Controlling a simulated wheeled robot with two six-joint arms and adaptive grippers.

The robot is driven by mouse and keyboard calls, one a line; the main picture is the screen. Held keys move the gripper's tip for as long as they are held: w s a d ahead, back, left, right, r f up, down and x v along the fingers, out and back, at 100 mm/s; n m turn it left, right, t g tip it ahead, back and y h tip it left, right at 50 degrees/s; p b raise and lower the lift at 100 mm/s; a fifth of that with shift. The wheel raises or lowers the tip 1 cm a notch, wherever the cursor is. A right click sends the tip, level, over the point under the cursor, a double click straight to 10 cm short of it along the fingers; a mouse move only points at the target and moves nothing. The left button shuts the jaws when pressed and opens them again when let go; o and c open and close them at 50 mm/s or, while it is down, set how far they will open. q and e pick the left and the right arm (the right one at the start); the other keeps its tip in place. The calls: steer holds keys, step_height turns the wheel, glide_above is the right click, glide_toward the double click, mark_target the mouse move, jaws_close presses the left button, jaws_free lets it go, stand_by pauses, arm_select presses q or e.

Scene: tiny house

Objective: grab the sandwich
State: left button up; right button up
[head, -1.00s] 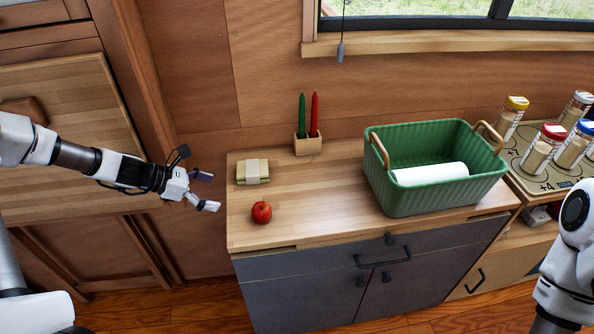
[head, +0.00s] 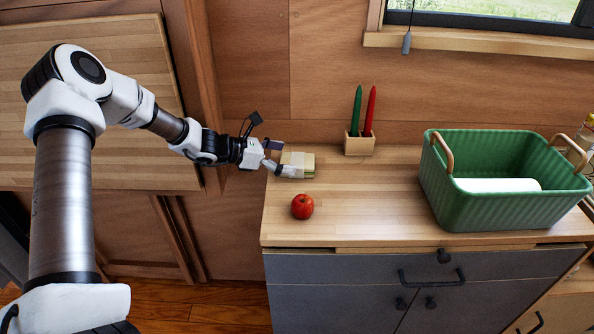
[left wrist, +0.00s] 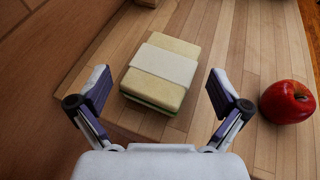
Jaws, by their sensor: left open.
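The sandwich (head: 308,161) lies at the left end of the wooden counter, partly hidden by my gripper in the head view. In the left wrist view the sandwich (left wrist: 163,72) shows whole, pale bread with a white wrapper band and a thin green layer low on its side. My left gripper (head: 282,160) is at the counter's left edge, right by the sandwich. In the left wrist view my left gripper (left wrist: 158,92) is open, with the sandwich ahead of and between its fingers. My right gripper is in no view.
A red apple (head: 302,206) sits close to the sandwich, right of the fingers in the wrist view. A wooden holder (head: 359,144) with a green and a red candle stands behind. A green basket (head: 505,208) with a white roll is on the right. The counter's middle is clear.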

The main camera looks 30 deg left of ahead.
arm_select(q)
steer(key=shift+x, duration=0.9)
steer(key=shift+s+a+r, duration=0.1)
steer(key=shift+s, duration=0.1)
steer(key=shift+c, duration=1.1)
steer(key=c, duration=0.8)
